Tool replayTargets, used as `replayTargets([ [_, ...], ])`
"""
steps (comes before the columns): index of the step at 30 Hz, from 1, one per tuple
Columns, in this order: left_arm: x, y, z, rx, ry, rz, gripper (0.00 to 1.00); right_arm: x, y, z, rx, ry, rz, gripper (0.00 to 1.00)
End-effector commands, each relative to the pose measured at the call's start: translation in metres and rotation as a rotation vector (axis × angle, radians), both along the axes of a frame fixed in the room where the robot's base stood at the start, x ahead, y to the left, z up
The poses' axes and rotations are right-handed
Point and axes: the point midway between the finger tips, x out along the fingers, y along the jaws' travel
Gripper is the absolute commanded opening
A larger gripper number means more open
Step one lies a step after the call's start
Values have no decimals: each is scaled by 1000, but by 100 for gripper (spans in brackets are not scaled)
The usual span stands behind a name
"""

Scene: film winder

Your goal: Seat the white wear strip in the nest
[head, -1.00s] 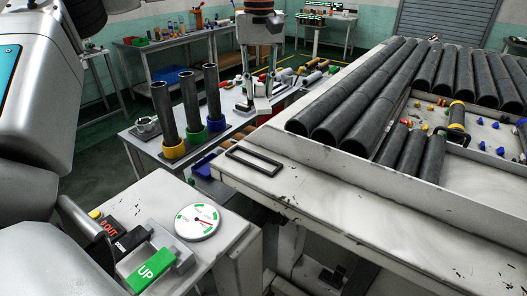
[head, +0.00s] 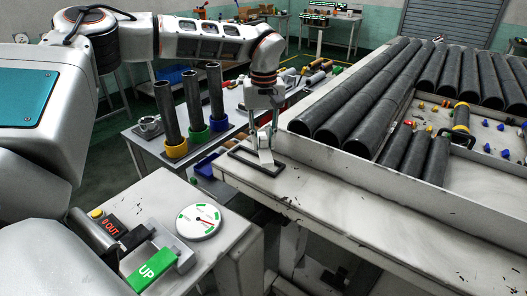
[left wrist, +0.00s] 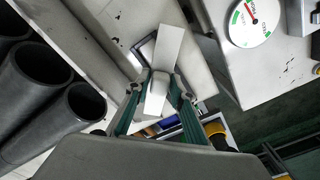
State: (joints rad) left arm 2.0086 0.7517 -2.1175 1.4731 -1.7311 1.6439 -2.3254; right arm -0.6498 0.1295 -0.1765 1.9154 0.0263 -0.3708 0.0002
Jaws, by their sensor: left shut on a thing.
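The white wear strip (head: 265,157) is held in my left gripper (head: 262,130), which points down over the near-left corner of the big table. The strip also shows in the left wrist view (left wrist: 164,50), sticking out beyond the fingers (left wrist: 157,82), which are shut on it. The nest appears to be the black rectangular frame (head: 241,152) on the table; its dark edge shows beside the strip in the left wrist view (left wrist: 144,46). The strip's lower end is over the frame and looks tilted to it; I cannot tell whether they touch. My right gripper is out of view.
A raised tray (head: 350,164) of long dark rolls stands just right of the frame. Three upright dark tubes (head: 190,100) in coloured cups stand on the bench to the left. A control stand with a dial (head: 199,222) is at front left. The table's front strip is clear.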

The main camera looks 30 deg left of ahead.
Motion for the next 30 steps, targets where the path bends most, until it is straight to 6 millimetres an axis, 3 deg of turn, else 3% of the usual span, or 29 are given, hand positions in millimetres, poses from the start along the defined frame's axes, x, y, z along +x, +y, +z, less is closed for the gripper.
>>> replayTargets([
  [10,-1,0,-41,-1,2,0,2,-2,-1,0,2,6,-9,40],
  [21,0,0,-45,-1,1,0,2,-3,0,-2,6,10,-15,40],
  [22,0,0,-44,0,0,0,31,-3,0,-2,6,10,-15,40],
  [23,0,0,-44,0,0,0,39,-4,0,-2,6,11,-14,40],
  [30,0,0,-44,0,0,0,40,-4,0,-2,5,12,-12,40],
])
